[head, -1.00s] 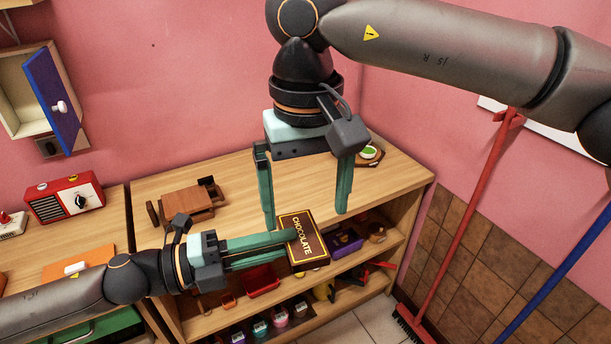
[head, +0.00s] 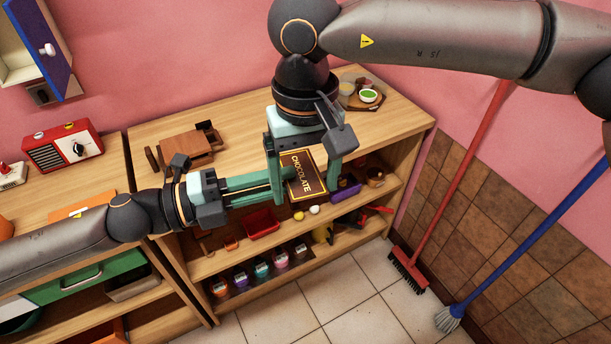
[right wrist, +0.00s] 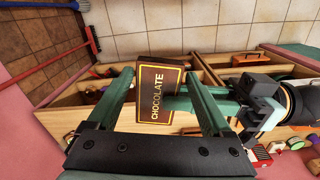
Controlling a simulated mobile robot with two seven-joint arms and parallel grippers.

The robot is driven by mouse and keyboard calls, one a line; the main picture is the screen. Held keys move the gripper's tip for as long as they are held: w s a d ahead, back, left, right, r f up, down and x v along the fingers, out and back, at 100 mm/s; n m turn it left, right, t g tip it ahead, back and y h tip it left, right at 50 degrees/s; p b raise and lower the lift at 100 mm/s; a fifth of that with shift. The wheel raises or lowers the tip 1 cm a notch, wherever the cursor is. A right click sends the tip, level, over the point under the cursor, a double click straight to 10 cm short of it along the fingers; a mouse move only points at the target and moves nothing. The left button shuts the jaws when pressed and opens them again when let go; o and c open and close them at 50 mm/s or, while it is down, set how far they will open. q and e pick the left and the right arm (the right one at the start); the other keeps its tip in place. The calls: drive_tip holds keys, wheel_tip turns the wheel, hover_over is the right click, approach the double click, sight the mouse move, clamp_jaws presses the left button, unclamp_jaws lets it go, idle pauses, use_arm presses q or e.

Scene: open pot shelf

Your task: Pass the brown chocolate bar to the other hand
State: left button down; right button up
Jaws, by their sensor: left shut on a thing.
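The brown chocolate bar (head: 303,176) has a gold border and gold lettering. My left gripper (head: 284,180) reaches in from the left and is shut on the bar's left side, holding it in the air in front of the shelf. My right gripper (head: 306,196) points down from above and is open, with one finger on each side of the bar. In the right wrist view the bar (right wrist: 157,80) stands between the two right fingers, with a gap at the left finger. The left fingers (right wrist: 172,103) cover part of its lower right.
The wooden shelf (head: 235,180) stands behind the bar. A wooden toy (head: 188,145) and a tray with bowls (head: 362,92) are on its top. A red bin (head: 262,222) and several small jars are on lower levels. A red broom and a blue mop lean at the right.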

drive_tip(key=c, duration=1)
use_arm(q)
drive_tip(key=c, duration=1.2)
unclamp_jaws()
use_arm(e)
drive_tip(key=shift+c, duration=0.9)
use_arm(q)
drive_tip(key=o, duration=0.5)
drive_tip(key=shift+o, duration=0.2)
drive_tip(key=shift+a, duration=0.1)
